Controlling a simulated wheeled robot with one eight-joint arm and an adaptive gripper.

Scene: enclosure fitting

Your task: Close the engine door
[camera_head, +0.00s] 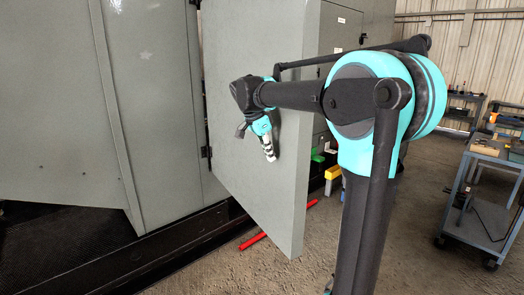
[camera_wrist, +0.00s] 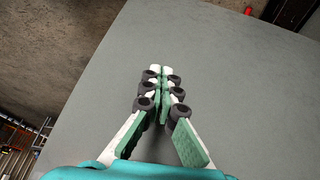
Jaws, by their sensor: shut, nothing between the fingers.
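The engine door (camera_head: 252,75) is a grey panel that stands swung out from the grey enclosure (camera_head: 55,90) in the head view. Its hinge side is at the left, by the enclosure wall, and its free edge is nearer to me. My gripper (camera_head: 270,155) is in front of the door's broad face, pointing down. In the wrist view the door (camera_wrist: 235,65) fills most of the picture, and my gripper (camera_wrist: 161,72) has its fingers together with nothing between them. I cannot tell whether the fingertips touch the door.
A workshop cart (camera_head: 480,195) with tools stands at the right. Yellow and green blocks (camera_head: 332,172) and a red bar (camera_head: 252,240) are on or near the floor behind the door.

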